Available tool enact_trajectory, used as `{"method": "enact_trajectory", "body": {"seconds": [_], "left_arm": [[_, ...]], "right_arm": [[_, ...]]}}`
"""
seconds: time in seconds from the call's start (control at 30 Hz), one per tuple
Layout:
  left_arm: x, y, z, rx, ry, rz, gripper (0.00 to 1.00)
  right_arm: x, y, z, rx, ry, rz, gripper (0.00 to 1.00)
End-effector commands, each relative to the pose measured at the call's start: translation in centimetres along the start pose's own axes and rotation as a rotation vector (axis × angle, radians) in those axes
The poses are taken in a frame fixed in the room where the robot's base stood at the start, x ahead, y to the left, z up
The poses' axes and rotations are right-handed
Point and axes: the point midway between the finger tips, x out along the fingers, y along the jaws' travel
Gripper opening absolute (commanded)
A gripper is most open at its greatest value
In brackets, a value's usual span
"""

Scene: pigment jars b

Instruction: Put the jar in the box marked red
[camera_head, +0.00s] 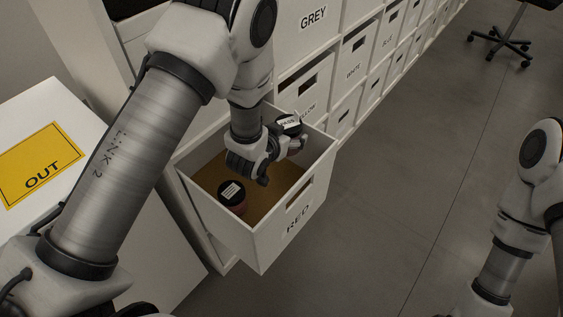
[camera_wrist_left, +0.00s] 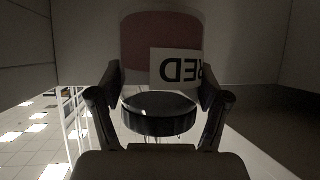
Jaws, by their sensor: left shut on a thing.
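The box marked RED (camera_head: 250,235) is pulled out from the shelf like a drawer, open at the top. My left gripper (camera_head: 280,148) is in its open top, toward the back right. It is shut on a jar (camera_head: 289,122) with a black lid and white lid label. In the left wrist view the jar (camera_wrist_left: 160,113) is between the fingers, with a reddish body and a label reading RED, upside down there. Whether its base touches anything is hidden. Another black-lidded jar (camera_head: 231,194) stands on the box floor at the left. My right gripper is out of view.
Closed boxes marked GREY (camera_head: 312,18), WHITE (camera_head: 353,72) and BLUE (camera_head: 387,42) fill the shelf behind. A white surface with a yellow OUT mat (camera_head: 40,163) is at the left. Bare floor lies to the right; a chair base (camera_head: 500,42) stands far off.

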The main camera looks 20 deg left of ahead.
Motion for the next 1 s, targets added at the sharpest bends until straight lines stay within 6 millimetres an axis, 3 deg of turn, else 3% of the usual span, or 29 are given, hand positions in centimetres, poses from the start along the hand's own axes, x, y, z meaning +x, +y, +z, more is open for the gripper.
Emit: {"method": "enact_trajectory", "body": {"seconds": [0.03, 0.1, 0.43, 1.0], "left_arm": [[0.8, 0.0, 1.6, -0.001, -0.003, 0.000, 0.35], [1.5, 0.0, 2.9, 0.000, -0.001, -0.001, 0.35], [3.8, 0.0, 7.1, 0.000, -0.001, 0.000, 0.35], [4.4, 0.0, 8.1, 0.000, 0.002, 0.000, 0.35]], "right_arm": [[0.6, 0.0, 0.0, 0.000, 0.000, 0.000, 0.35], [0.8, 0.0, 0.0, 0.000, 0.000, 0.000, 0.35], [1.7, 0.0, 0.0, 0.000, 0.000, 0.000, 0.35], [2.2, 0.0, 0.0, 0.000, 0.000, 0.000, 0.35]]}}
